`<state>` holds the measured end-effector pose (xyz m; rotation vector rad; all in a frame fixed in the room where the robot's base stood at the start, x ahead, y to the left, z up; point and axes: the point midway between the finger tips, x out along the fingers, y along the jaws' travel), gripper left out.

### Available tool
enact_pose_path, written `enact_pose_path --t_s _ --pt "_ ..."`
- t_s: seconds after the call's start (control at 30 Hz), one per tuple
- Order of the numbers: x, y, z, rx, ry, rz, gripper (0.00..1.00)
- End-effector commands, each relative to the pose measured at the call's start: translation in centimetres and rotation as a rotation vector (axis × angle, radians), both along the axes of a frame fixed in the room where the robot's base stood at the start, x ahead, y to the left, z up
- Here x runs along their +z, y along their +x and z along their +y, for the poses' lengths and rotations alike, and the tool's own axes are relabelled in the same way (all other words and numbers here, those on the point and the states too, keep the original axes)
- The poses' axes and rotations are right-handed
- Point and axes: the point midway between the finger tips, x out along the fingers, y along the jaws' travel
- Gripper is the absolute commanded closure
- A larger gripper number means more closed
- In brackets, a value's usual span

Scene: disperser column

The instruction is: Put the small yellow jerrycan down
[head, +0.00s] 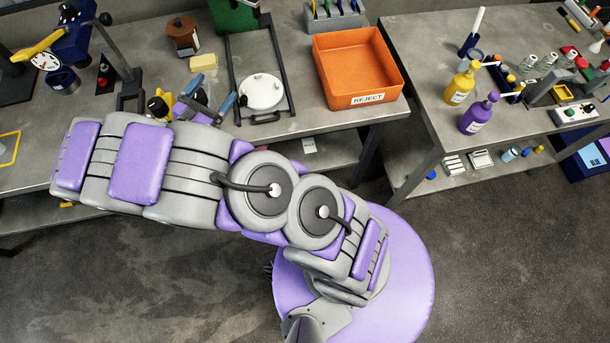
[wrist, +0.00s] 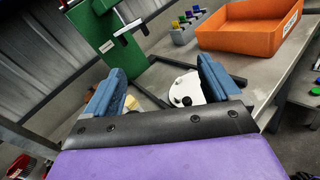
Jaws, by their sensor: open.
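A small yellow object with black parts (head: 158,105) stands on the left bench beside my wrist in the head view; it may be the small yellow jerrycan, but my arm partly hides it and I cannot be sure. My gripper (head: 212,93) is over the left bench, its blue fingers apart. In the wrist view my gripper (wrist: 160,75) is open, with nothing visibly held between the fingers. No jerrycan can be made out in the wrist view.
A white round lidded vessel (head: 262,91) sits in a dark frame right of my gripper. A yellow block (head: 203,62) lies behind it. An orange REJECT bin (head: 352,82) stands further right. A brown object (head: 183,36) and a green stand (head: 233,14) are at the back.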

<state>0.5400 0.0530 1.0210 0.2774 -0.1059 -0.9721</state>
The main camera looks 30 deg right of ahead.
Motion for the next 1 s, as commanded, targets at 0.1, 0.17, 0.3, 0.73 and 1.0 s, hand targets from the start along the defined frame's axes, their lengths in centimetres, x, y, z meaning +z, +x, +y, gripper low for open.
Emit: enact_pose_path --t_s 0.1,0.17,0.3,0.73,1.0 --pt "3.3 -2.8 -5.1 -0.187 0.102 -0.056 0.11" --pt "4.5 -4.6 -7.2 -0.280 0.153 -0.080 0.11" --pt "6.6 -9.4 -11.3 -0.486 0.278 -0.135 0.11" --pt "9.1 -24.5 -15.2 -1.048 0.738 -0.306 0.11" --pt "9.4 -31.7 -12.0 -1.328 1.072 -0.405 0.11"
